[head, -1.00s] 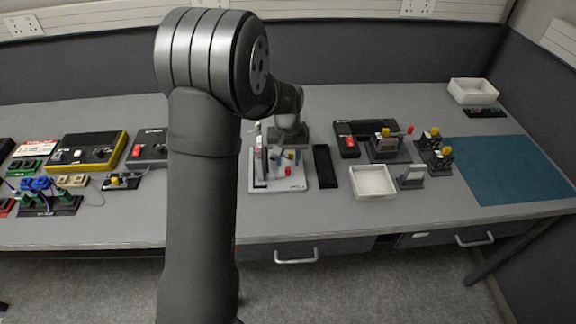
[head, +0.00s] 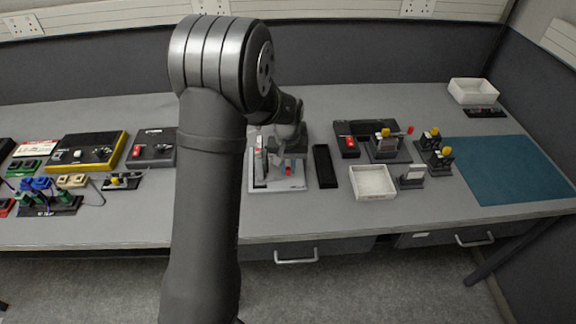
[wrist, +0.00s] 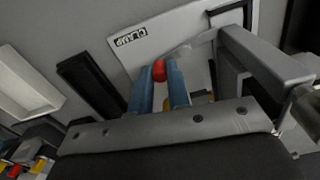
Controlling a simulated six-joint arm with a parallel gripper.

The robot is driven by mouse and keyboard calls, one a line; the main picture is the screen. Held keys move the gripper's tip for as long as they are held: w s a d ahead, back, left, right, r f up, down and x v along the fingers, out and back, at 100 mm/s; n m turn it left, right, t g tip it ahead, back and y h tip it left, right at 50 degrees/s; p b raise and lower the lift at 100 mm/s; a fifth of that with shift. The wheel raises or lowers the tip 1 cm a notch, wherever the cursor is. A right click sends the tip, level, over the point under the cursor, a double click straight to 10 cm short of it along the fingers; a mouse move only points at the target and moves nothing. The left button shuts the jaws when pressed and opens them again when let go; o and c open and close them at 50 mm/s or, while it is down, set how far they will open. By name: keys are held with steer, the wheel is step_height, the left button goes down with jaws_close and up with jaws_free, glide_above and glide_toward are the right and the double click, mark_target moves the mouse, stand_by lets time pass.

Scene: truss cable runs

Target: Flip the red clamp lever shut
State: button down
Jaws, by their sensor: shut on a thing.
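The clamp stands on a pale base plate (head: 262,188) on the bench; in the wrist view the plate (wrist: 150,45) carries the label "CLAMP". The red knob of the clamp lever (wrist: 159,70) sits at the tips of the two blue fingers of my gripper (wrist: 160,84). My gripper is shut on the lever at this knob. In the head view my gripper (head: 288,157) is low over the clamp, and the red knob (head: 288,171) shows just below it. Much of the lever and clamp is hidden by my gripper and arm.
A grey bar of the clamp frame (wrist: 262,60) rises close to the right of my fingers. A long black tray (head: 325,166) and a white bin (head: 373,182) lie to the right. A black box with a red switch (head: 347,143) stands behind them.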

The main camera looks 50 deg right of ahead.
mark_target(288, 171)
steer(key=shift+s+a+m, duration=0.1)
steer(key=shift+s+m, duration=0.05)
steer(key=shift+m, duration=0.5)
steer(key=shift+s+a+m, duration=0.1)
steer(key=shift+m, duration=0.55)
steer(key=c, duration=1.4)
jaws_free()
steer(key=shift+o, duration=0.2)
steer(key=shift+r, duration=0.15)
step_height(288, 171, up, 17)
step_height(288, 171, down, 17)
steer(key=shift+f, duration=0.15)
